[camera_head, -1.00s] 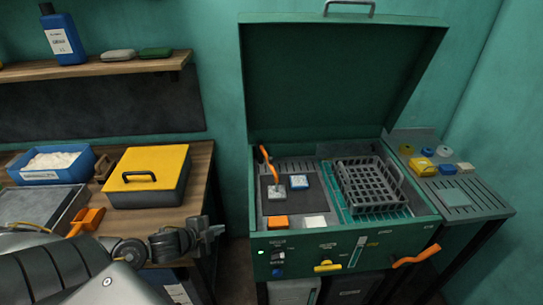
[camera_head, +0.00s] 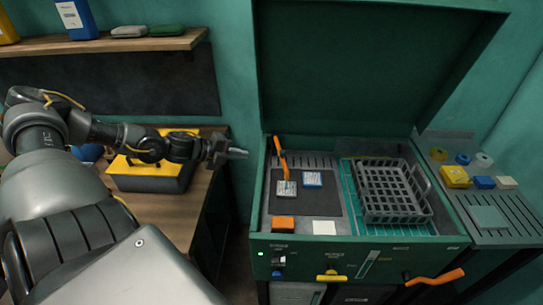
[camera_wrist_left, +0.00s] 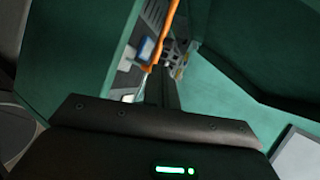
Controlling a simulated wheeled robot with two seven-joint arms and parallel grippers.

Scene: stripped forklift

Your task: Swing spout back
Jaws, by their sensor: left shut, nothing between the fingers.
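The orange spout (camera_head: 281,158) stands at the back left inside the green open-lidded cabinet (camera_head: 262,200), its lower end over a small grey block (camera_head: 286,188). In the left wrist view the orange spout (camera_wrist_left: 160,38) runs down toward the finger ends. My left gripper (camera_head: 244,153) is shut and empty, just left of the cabinet's left wall and pointing right, apart from the spout in the head view. In the left wrist view the gripper (camera_wrist_left: 160,88) shows as dark fingers. My right gripper is not in view.
A blue-and-white block (camera_head: 312,179), an orange block (camera_head: 284,223), a white block (camera_head: 324,228) and a grey basket (camera_head: 392,190) are in the cabinet. The lid (camera_head: 370,70) stands open behind. A yellow-lidded box (camera_head: 150,180) sits on the wooden bench below my left arm.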

